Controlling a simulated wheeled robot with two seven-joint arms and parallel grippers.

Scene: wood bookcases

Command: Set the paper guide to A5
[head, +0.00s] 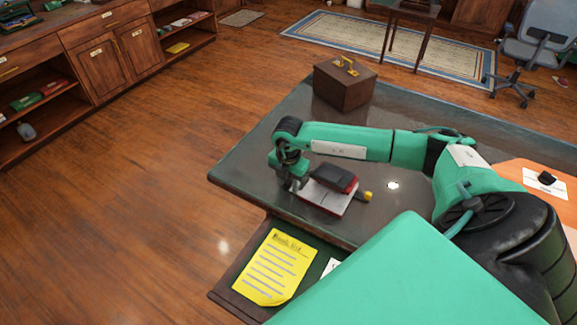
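A dark and red device (335,177), which looks like a hole punch, lies on the grey desk top with a white, paper-like part (326,199) at its front. A small yellow piece (366,196) sticks out at its right end. I cannot make out the paper guide's marks or setting at this size. My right gripper (295,186) points down at the left end of the device, very close to it. Whether it touches is not clear, and its fingers are too small and dark to read. My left gripper is not in view.
A wooden box (344,86) with a yellow handle stands at the desk's far corner. A yellow written sheet (270,268) lies on a lower green surface in front. An orange mat (515,173) with a small black object lies at right. The desk's left part is clear.

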